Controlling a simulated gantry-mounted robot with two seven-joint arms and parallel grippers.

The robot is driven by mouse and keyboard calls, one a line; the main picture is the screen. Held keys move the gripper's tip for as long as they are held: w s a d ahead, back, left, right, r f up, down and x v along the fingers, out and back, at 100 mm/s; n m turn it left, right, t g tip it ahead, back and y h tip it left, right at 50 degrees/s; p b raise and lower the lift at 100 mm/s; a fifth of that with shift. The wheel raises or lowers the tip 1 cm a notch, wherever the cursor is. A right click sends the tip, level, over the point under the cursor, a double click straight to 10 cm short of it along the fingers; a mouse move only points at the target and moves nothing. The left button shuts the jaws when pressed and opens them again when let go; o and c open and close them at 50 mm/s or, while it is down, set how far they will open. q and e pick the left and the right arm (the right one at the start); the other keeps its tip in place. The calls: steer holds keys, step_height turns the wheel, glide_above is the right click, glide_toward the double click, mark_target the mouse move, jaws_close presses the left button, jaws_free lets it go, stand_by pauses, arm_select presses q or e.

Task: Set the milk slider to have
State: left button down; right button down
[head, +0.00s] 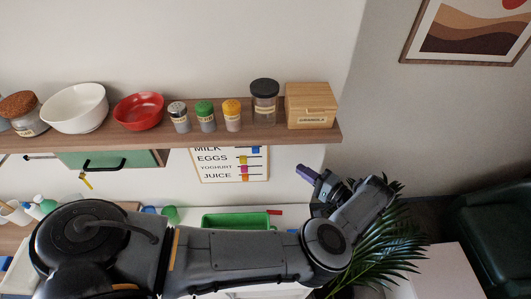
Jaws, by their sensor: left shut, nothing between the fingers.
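The list board (213,177) hangs on the wall under the shelf, with rows reading MILK, EGGS, YOGHURT and JUICE. Its top edge is cut off by the shelf. The blue milk slider (256,149) is in the top row, close to the board's right edge and just under the shelf. The other sliders sit further left in their rows. The column headings are hidden. My left gripper (304,174) is shut and empty, to the right of the board and apart from it, its fingers pointing up and left. My right gripper is not in view.
The wooden shelf (240,136) carries a white bowl (75,110), a red bowl (139,111), several jars and a granola box (312,106). A green tray (235,221) lies below the board. A leafy plant (385,245) stands behind my left arm at right.

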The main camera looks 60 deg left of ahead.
arm_select(q)
steer(key=shift+w+d, duration=0.1)
stand_by(0.4)
steer(key=b, duration=1.1)
glide_toward(256, 149)
steer(key=w+a, duration=0.1)
steer(key=w+a+f, duration=0.1)
steer(key=a, duration=0.1)
steer(key=w+a+f, duration=0.1)
steer(key=shift+w+a+f, duration=0.15)
steer(key=shift+a+f, duration=0.1)
steer(key=shift+a, duration=0.05)
steer(key=s+p, duration=0.1)
steer(key=s+a+r+p, duration=0.1)
steer(key=p, duration=0.1)
steer(key=shift+s, duration=0.25)
steer(key=shift+s+a+f, duration=0.15)
steer(key=shift+s+a, duration=0.2)
steer(key=shift+s, duration=0.2)
